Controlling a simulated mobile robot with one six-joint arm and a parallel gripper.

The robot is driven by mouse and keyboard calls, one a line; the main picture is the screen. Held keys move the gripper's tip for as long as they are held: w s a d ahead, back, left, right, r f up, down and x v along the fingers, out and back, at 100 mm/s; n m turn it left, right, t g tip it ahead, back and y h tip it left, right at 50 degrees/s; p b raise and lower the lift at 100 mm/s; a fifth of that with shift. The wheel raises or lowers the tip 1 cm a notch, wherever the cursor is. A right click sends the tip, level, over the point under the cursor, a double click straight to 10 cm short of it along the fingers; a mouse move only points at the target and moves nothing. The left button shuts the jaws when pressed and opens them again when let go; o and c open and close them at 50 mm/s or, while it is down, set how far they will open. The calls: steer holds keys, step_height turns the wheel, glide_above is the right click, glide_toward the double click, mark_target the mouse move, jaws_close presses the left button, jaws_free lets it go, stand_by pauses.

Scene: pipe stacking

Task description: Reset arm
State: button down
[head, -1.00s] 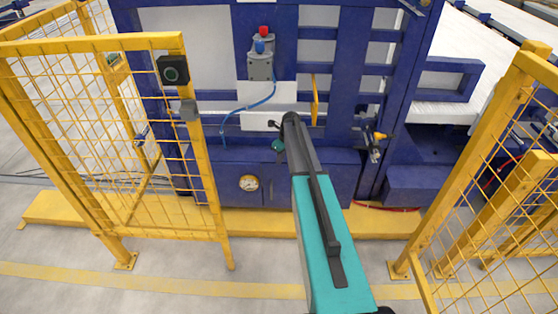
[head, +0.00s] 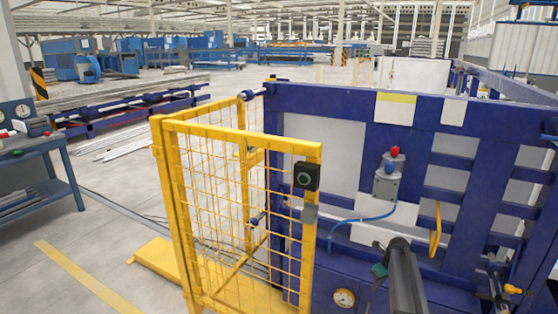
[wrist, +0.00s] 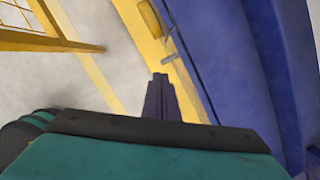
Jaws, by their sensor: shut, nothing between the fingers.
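My gripper (wrist: 161,78) shows in the wrist view as two dark fingers side by side, pressed together and empty. They point up the picture toward the yellow base strip and the blue machine (wrist: 215,50). In the head view, only a dark part of my arm is visible at the lower right, in front of the blue machine (head: 490,155). The fingers cannot be made out there.
A yellow mesh fence (head: 225,205) with a black button box (head: 306,176) stands left of the machine. A red and a blue button sit on a grey box (head: 387,182). A workbench (head: 38,160) is at the far left. Open floor lies between bench and fence.

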steer(key=s+a+f+n+g, duration=0.2)
steer(key=s+a+f+n, duration=0.1)
steer(key=s+a+f, duration=0.7)
steer(key=s+a+f+n+g, duration=0.2)
steer(key=s+a+f, duration=0.6)
steer(key=s+a, duration=0.4)
steer(key=s+a+n+g, duration=0.1)
steer(key=s+a+n, duration=0.2)
steer(key=s+n, duration=1)
steer(key=s+a+n+g+h, duration=0.1)
steer(key=s+a+n+g, duration=0.1)
steer(key=s+n, duration=1.1)
steer(key=s+a, duration=0.1)
steer(key=s, duration=0.4)
steer(key=shift+s+a+r, duration=0.2)
steer(key=shift+a+r, duration=0.15)
